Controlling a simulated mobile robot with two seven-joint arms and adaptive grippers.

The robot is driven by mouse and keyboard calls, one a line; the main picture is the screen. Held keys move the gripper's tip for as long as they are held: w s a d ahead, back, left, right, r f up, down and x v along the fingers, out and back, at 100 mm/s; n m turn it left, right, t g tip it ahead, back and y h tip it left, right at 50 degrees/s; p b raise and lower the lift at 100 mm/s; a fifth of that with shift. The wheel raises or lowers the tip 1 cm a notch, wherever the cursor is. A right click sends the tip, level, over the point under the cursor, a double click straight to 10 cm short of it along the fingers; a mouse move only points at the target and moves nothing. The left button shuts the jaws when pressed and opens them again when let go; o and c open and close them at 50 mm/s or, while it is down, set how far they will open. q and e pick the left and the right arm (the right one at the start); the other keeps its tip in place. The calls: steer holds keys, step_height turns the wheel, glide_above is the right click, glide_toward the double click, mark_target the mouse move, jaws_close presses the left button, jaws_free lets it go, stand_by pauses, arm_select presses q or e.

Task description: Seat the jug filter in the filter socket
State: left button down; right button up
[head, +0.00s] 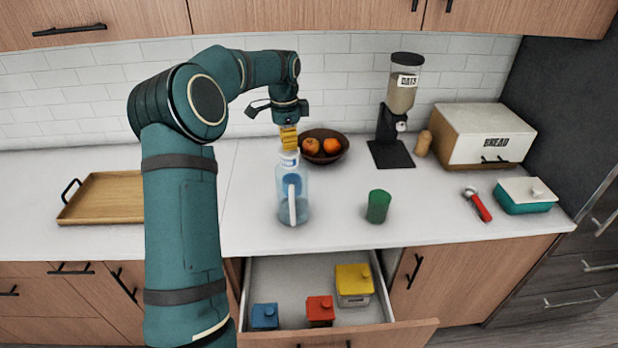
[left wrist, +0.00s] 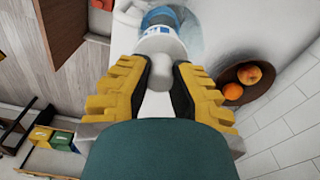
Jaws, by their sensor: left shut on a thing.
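My left gripper (head: 289,150) points straight down above the clear blue jug (head: 303,205) on the counter. Its yellow fingers are shut on the white jug filter (head: 289,159), which has a blue-marked band. The filter also shows between the fingers in the left wrist view (left wrist: 160,48). In the head view it is upright at the jug's mouth; I cannot tell whether it touches the jug. A blue part shows inside the jug, but the filter socket is not clearly visible. The jug's white handle faces the front. My right gripper is not in view.
A fruit bowl (head: 340,155) stands close behind the jug to the right. A green cup (head: 378,206) stands right of the jug. Below, an open drawer (head: 262,285) holds red, blue and yellow boxes. A wooden tray (head: 110,205) lies left.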

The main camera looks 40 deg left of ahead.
mark_target(290, 154)
arm_select(q)
steer(key=shift+w, duration=0.3)
steer(key=shift+f, duration=0.2)
step_height(290, 154, down, 4)
steer(key=shift+s+f, duration=0.1)
steer(key=shift+f, duration=2.5)
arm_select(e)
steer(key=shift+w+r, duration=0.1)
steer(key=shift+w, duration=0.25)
arm_select(q)
steer(key=shift+f, duration=0.1)
steer(key=c, duration=1)
jaws_free()
